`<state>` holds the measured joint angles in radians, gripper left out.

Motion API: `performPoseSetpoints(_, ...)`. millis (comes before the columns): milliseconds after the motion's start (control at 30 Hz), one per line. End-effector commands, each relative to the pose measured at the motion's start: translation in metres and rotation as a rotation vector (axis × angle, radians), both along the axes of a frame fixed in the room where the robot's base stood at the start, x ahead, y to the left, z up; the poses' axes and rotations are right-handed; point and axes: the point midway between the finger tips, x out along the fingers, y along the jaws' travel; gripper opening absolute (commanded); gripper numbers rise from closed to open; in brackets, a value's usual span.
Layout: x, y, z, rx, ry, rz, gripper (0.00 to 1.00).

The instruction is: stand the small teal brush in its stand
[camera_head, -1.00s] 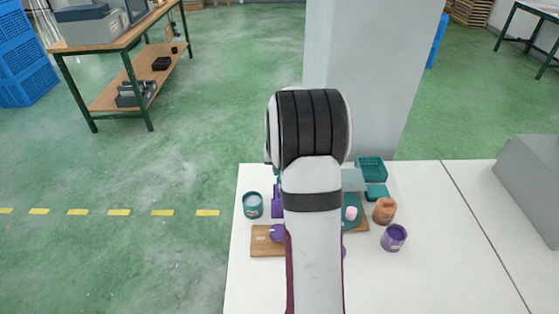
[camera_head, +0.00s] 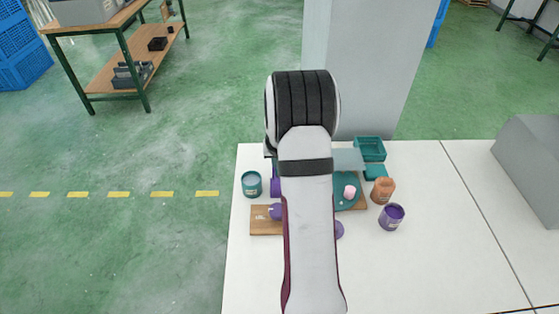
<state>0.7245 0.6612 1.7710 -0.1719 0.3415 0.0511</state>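I cannot make out the small teal brush in the head view; my arm covers the middle of the worktable. I cannot tell its stand for certain. A wooden block (camera_head: 262,227) with a purple piece (camera_head: 276,211) on it lies left of my arm, partly hidden. A teal piece (camera_head: 345,204) with a pink item (camera_head: 349,191) rests on a wooden board (camera_head: 362,203) to the right of my arm. My gripper is hidden behind my own arm, so its state does not show.
A teal pot (camera_head: 251,186) stands at left. An orange pot (camera_head: 383,191), a purple pot (camera_head: 391,218), a teal open box (camera_head: 370,148) and a flat teal block (camera_head: 375,171) are at right. A grey pillar (camera_head: 365,70) rises behind. The white table (camera_head: 440,250) is clear at front right.

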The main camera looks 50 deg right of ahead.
Motion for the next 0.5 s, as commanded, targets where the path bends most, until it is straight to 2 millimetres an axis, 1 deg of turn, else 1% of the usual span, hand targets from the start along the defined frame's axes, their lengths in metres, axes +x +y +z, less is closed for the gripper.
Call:
performPoseSetpoints(133,0.0000,-0.0002,-0.0001,0.000,0.000,0.000,0.00)
performPoseSetpoints(167,0.0001,-0.0002,0.0001,0.000,0.000,0.000,0.23)
performPoseSetpoints(200,0.0000,-0.0001,0.0000,0.000,0.000,0.000,0.30)
performPoseSetpoints(333,0.0000,-0.0001,0.0000,0.000,0.000,0.000,0.53)
performPoseSetpoints(500,0.0000,-0.0001,0.0000,0.000,0.000,0.000,0.54)
